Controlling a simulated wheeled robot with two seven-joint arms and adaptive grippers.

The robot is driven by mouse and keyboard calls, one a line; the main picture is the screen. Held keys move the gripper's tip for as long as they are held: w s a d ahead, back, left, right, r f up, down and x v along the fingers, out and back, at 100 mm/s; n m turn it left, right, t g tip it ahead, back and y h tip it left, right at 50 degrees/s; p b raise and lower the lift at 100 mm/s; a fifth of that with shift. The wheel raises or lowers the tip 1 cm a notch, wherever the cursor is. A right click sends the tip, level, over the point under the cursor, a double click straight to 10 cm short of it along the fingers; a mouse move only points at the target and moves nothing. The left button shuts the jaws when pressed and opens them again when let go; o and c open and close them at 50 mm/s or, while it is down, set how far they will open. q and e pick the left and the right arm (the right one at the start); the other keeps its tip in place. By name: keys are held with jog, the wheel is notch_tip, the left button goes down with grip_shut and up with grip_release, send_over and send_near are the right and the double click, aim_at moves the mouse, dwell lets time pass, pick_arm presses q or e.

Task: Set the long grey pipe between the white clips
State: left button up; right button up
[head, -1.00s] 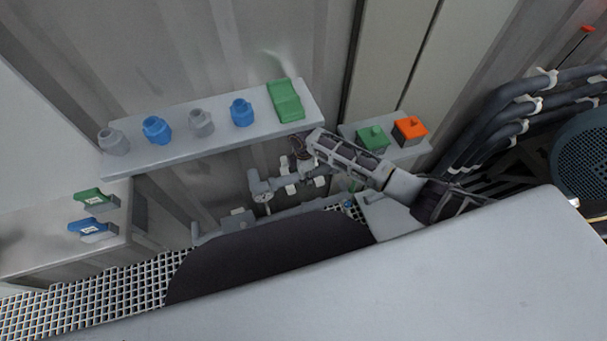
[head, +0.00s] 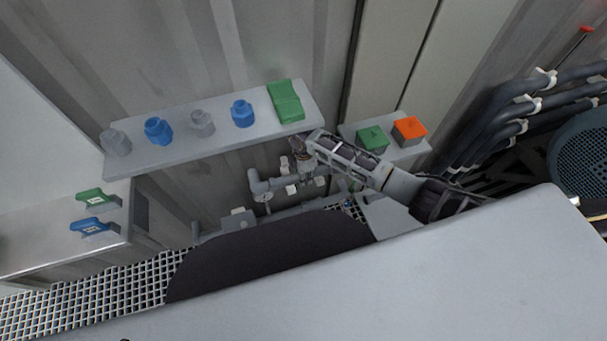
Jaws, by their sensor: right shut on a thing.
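The grey pipe (head: 277,183) lies level below the shelf, with an elbow at its left end. White clips show around it: one above it (head: 284,163), one below it (head: 291,189) and one further right (head: 320,181). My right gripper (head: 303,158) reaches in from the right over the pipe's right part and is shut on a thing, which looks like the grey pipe. The fingers are small and dark, and my arm hides part of the pipe. I cannot tell whether the pipe is seated between the clips. My left gripper is not in view.
A shelf (head: 180,150) above holds grey and blue fittings and a green block (head: 286,100). A second shelf at right carries a green box (head: 373,139) and an orange box (head: 409,131). Blue and green handled valves (head: 90,226) are at left. Dark hoses (head: 490,110) run at right.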

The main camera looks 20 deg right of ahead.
dwell(0.3)
jog(key=o, duration=1.2)
jog(key=shift+r, duration=3.7)
jog(key=shift+s, duration=0.15)
